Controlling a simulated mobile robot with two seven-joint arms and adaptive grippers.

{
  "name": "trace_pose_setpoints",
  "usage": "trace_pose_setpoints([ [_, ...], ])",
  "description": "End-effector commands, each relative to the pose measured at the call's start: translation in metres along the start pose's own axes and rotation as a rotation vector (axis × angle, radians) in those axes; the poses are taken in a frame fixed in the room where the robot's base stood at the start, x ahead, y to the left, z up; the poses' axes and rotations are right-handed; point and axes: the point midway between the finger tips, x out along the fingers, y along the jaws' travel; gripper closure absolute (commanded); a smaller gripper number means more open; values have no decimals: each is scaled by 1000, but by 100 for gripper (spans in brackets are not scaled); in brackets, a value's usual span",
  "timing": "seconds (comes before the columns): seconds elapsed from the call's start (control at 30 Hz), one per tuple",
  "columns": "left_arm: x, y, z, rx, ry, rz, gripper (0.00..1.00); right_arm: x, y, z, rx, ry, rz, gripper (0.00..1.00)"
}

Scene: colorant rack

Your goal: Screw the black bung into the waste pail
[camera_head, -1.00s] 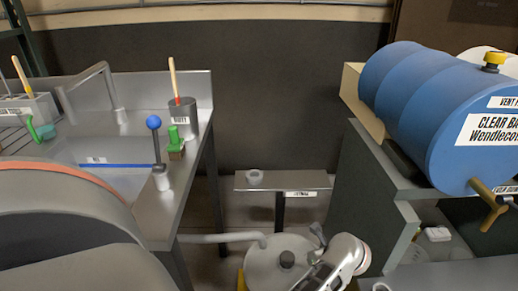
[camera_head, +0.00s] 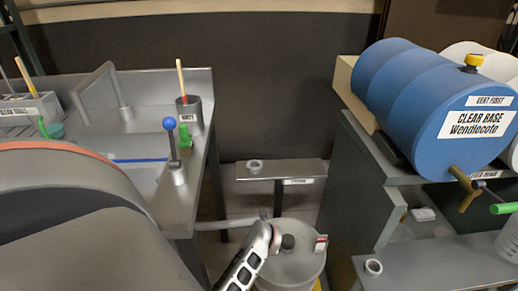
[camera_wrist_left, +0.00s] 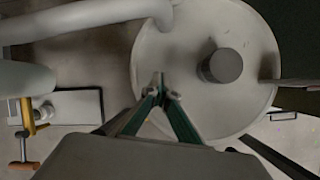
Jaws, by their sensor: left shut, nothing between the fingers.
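The black bung (camera_head: 288,242) stands upright on the lid of the pale waste pail (camera_head: 297,268). It also shows in the left wrist view (camera_wrist_left: 222,65), as a dark round cap right of the lid's middle. I cannot tell how deep it is seated. My left gripper (camera_wrist_left: 161,90) is shut and empty over the lid, with its tips to the left of the bung and apart from it in the wrist picture. In the head view this gripper (camera_head: 275,240) is beside the bung, partly hidden by its own wrist. My right gripper is not in view.
A grey pipe (camera_head: 228,224) runs from the left bench (camera_head: 190,222) toward the pail. A low stand (camera_head: 300,170) with a small pale ring (camera_head: 254,166) is behind it. A shelf at right bears a blue drum (camera_head: 430,100); another pale ring (camera_head: 373,267) lies on the front-right surface.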

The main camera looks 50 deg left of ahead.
Motion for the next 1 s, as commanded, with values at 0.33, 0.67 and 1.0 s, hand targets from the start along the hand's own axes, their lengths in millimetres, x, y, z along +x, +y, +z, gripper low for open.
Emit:
trace_pose_setpoints([
  [0.33,-13,-16,-53,205,45,-163,100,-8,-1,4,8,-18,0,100],
  [0.67,-13,-9,-59,316,37,-212,100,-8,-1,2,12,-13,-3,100],
  [1.0,-13,-9,-58,315,36,-211,87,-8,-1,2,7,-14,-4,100],
])
